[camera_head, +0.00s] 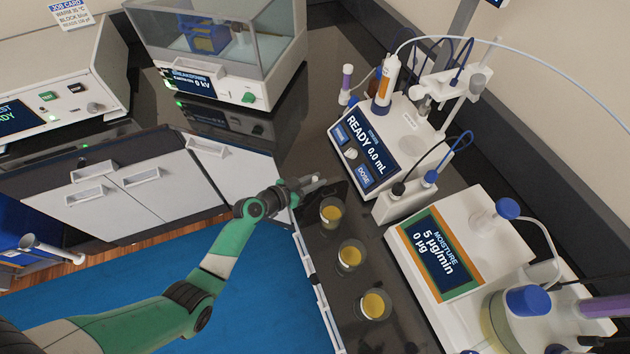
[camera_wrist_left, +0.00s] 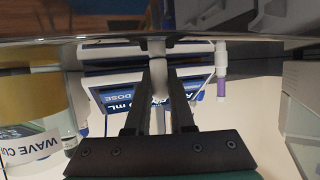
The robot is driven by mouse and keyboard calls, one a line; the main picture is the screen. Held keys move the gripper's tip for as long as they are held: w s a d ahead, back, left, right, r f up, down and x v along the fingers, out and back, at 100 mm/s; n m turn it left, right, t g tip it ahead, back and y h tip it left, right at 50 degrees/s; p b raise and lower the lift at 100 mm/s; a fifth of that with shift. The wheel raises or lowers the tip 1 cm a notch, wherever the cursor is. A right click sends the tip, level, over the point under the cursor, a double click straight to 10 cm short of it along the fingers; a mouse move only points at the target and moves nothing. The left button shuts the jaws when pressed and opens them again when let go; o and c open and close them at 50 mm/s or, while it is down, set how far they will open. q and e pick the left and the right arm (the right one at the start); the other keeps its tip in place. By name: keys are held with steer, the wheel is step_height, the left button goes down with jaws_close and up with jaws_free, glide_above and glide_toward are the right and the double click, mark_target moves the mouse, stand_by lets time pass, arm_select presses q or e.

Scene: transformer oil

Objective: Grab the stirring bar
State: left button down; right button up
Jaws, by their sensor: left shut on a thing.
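My left gripper (camera_head: 306,183) reaches in from the left, low over the dark counter's front edge, just behind the farthest beaker. In the left wrist view its two dark fingers (camera_wrist_left: 157,48) are closed on a small white piece (camera_wrist_left: 157,46), which appears to be the stirring bar. In the head view only a pale bit shows at the fingertips, too small to make out clearly. My right gripper is in neither view.
Three beakers of yellow oil stand in a row on the counter: far (camera_head: 331,214), middle (camera_head: 350,256) and near (camera_head: 375,305). The dosing unit (camera_head: 372,150) and moisture meter (camera_head: 440,258) stand to the right. The breakdown tester (camera_head: 215,45) is at the back.

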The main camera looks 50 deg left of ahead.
mark_target(315, 179)
arm_select(q)
steer(key=shift+r, duration=0.45)
steer(key=r+p, duration=0.2)
steer(key=r, duration=0.1)
steer(key=shift+s+r, duration=0.2)
steer(key=s+d+r+p, duration=0.4)
steer(key=s+r, duration=0.4)
steer(key=s, duration=0.5)
steer(key=shift+d+r, duration=0.15)
steer(key=shift+r, duration=0.25)
